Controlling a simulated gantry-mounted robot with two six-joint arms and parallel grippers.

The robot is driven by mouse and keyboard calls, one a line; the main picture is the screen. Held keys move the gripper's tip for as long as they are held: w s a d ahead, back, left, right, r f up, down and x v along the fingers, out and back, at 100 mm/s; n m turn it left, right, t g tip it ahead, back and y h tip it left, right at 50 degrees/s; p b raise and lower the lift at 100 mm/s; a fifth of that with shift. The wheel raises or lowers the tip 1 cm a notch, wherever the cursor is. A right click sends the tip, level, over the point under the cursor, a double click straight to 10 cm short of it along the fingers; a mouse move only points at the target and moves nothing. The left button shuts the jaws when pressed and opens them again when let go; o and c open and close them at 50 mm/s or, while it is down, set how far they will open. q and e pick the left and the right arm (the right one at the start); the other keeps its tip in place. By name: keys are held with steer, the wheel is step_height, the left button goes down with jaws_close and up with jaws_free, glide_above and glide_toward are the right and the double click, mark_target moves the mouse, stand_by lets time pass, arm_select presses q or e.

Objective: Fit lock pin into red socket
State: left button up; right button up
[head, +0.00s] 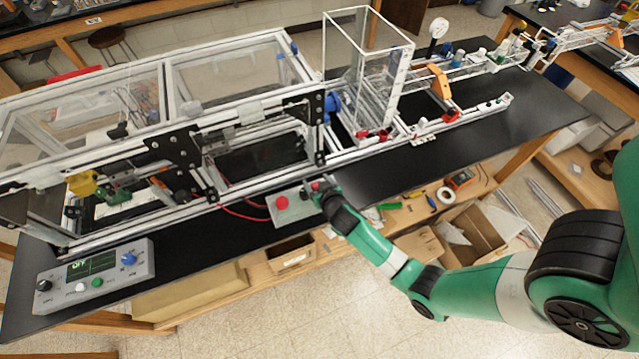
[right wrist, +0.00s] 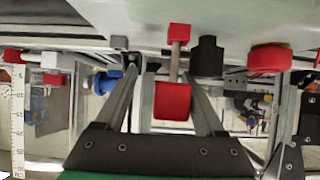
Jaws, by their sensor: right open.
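The lock pin shows in the right wrist view as a red block (right wrist: 172,101) with a thin metal rod. The rod points up in the picture to a smaller red block, which looks like the red socket (right wrist: 180,32), on a pale grey box. The rod's tip meets or overlaps this block; I cannot tell how deep it sits. My right gripper (right wrist: 159,69) is open, with one finger on each side of the pin and gaps visible. In the head view my right gripper (head: 318,187) is at the right end of the grey box (head: 291,210). My left gripper is not visible.
A round red button (right wrist: 270,58) and a black block (right wrist: 207,57) are on the box beside the socket. The extrusion frame (head: 250,188) runs close behind the box. A control panel (head: 95,275) lies at front left. The black bench top (head: 440,150) is bare to the right.

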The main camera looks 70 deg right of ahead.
steer(key=p+v, duration=0.1)
steer(key=v, duration=1)
steer(key=shift+s+a+p, duration=0.15)
steer(key=shift+a+p, duration=0.05)
steer(key=shift+p, duration=0.15)
steer(key=shift+r, duration=0.1)
